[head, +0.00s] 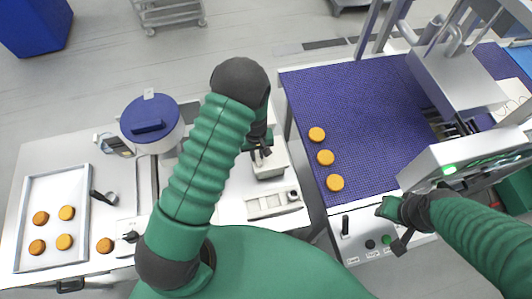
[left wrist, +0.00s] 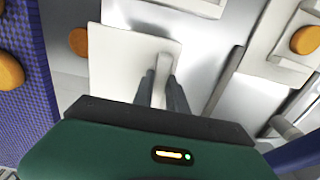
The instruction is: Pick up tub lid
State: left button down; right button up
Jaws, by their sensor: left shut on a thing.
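My left gripper (head: 262,152) is over a pale square tub (head: 268,171) on the white worktop, right of my arm. In the left wrist view its two dark fingers (left wrist: 163,92) are shut on the upright bar handle of a flat white square piece, which I take as the tub lid (left wrist: 120,62). I cannot tell whether the lid rests on the tub or is clear of it. My right gripper (head: 398,212) is at the control panel beside the blue belt; its fingers are too small to read.
A white drum with a blue handled top (head: 150,116) stands on the worktop at left. A tray (head: 74,190) holds several orange rounds. Three rounds lie on the blue belt (head: 365,120). A slotted holder (head: 273,204) sits in front of the tub. A machine (head: 460,75) stands over the belt.

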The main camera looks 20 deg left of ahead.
pick_arm(q)
jog(key=shift+a, duration=0.15)
jog(key=shift+w, duration=0.1)
jog(key=shift+r+b, duration=0.35)
jog(key=shift+r, duration=0.1)
notch_tip(320, 180, up, 2)
jog(key=shift+r+b, duration=0.1)
jog(key=shift+b, duration=0.35)
jog(key=s+d+r+b, duration=0.1)
jog(key=s+d+b, duration=0.1)
jog(key=s+d, duration=0.35)
jog(key=s+d+r+b, duration=0.1)
jog(key=s+d, duration=0.1)
jog(key=s, duration=0.6)
jog(key=r+p, duration=0.4)
jog(key=p, duration=0.1)
jog(key=shift+s+d+r, duration=0.2)
jog(key=shift+s+r, duration=0.15)
jog(key=shift+r, duration=0.05)
